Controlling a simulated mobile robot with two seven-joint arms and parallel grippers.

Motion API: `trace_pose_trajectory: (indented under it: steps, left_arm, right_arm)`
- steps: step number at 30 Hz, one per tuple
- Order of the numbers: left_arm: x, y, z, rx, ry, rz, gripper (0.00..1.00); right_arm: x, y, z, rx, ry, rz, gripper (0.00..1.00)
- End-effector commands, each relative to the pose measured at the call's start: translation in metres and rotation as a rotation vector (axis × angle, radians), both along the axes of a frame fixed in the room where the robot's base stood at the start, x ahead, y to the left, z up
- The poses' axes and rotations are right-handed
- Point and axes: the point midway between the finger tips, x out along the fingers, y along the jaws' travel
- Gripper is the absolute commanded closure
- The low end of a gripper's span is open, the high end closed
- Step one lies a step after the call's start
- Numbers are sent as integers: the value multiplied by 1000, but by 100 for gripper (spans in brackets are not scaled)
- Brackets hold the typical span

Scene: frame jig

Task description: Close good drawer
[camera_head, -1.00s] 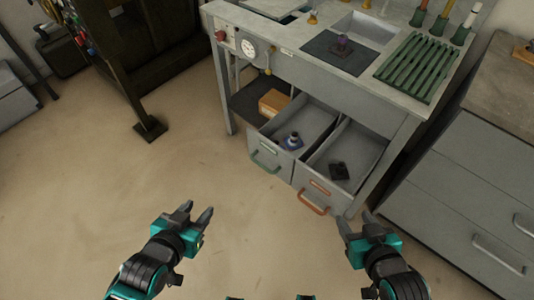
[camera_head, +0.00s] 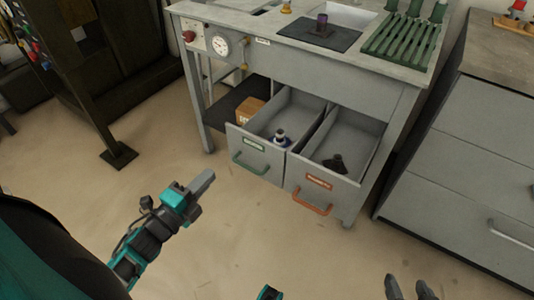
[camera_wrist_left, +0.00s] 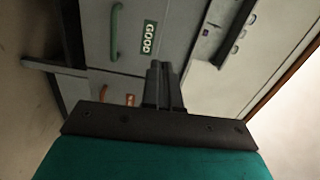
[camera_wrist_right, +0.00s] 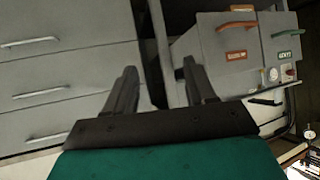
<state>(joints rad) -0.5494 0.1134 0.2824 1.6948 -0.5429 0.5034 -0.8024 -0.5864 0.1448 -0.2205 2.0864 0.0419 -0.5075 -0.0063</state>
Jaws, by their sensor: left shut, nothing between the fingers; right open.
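The good drawer (camera_head: 256,154) has a green handle and green label. My right gripper (camera_head: 411,289) is open and empty at the bottom right, away from both drawers.
The grey bench (camera_head: 300,62) carries a gauge, a dark mat and a green rack. A grey cabinet (camera_head: 470,150) stands at the right. A dark stand (camera_head: 118,155) is at the left. The floor before the drawers is clear.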

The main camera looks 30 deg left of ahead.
Motion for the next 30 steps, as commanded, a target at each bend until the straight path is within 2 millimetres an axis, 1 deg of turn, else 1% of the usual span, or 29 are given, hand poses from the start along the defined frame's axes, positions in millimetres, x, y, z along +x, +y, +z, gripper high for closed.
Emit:
trace_pose_trajectory:
  steps: [1,4,8,11,18,21,25,30]
  left_arm:
    - [0,1,-4,20,-7,-4,100]
    - [2,2,-3,40,-13,-10,100]
    - [17,1,-3,41,-15,-11,100]
    - [36,-1,-3,38,-17,-11,100]
    - [89,-5,-3,38,-16,-11,100]
    - [107,-7,-3,38,-15,-10,100]
    - [125,-8,-3,36,-14,-9,100]
    - [137,-9,-2,36,-13,-8,100]
  right_arm:
    - [0,0,-3,0,-1,1,45]
    - [1,0,-1,1,-6,3,45]
    - [2,0,-1,0,-10,5,45]
    - [2,0,-4,0,-9,6,45]
    - [1,2,-13,-1,2,11,45]
    - [1,3,-14,2,3,13,45]
    - [3,6,-12,10,-6,13,45]
    - [4,9,-12,18,-5,11,45]
